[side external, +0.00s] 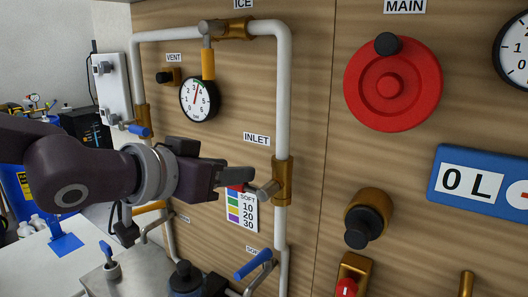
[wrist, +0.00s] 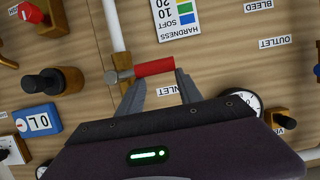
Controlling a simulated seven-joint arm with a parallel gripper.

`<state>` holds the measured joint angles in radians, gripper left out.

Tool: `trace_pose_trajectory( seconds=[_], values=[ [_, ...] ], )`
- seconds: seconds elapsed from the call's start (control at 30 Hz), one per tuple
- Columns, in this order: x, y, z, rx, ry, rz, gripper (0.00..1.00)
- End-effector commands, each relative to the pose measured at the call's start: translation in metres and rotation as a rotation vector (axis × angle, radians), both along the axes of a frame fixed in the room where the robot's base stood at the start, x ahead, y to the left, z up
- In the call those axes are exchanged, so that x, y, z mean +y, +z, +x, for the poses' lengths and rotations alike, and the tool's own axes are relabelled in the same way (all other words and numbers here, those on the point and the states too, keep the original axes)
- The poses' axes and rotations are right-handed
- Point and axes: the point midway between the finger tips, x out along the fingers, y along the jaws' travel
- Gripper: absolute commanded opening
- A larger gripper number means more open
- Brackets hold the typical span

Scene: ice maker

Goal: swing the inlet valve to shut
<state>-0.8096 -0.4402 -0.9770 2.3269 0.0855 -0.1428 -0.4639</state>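The inlet valve has a brass body (side external: 283,181) on the vertical white pipe, right of and below the INLET label (side external: 257,139). A steel stem (wrist: 119,76) joins it to a red lever handle (wrist: 153,67), which points roughly across the pipe. In the side view my fingers largely hide the handle. My gripper (side external: 240,178) reaches in from the left, close to the valve. In the wrist view my gripper (wrist: 158,78) has its fingers spread, with the handle lying across the gap at the fingertips. I cannot tell if they touch it.
A hardness card (side external: 240,211) is on the wooden panel behind my fingers. A blue-handled valve (side external: 253,265) sits below, and a round gauge (side external: 199,99) above. A black knob (side external: 366,223) and a large red wheel (side external: 393,83) stick out to the right.

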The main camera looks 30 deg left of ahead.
Motion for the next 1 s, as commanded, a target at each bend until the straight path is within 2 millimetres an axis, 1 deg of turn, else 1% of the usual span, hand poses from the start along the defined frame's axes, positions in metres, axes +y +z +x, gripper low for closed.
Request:
trace_pose_trajectory(
  seconds=[0.03, 0.47, 0.9, 1.0],
  values=[
    [-0.001, -0.010, -0.005, 0.027, -0.005, 0.011, 0.40],
    [-0.002, -0.009, -0.007, 0.026, -0.007, 0.010, 0.40],
    [-0.002, 0.013, -0.058, 0.015, -0.004, 0.006, 0.40],
    [-0.002, 0.016, -0.066, 0.015, -0.002, 0.003, 0.40]
  ],
)
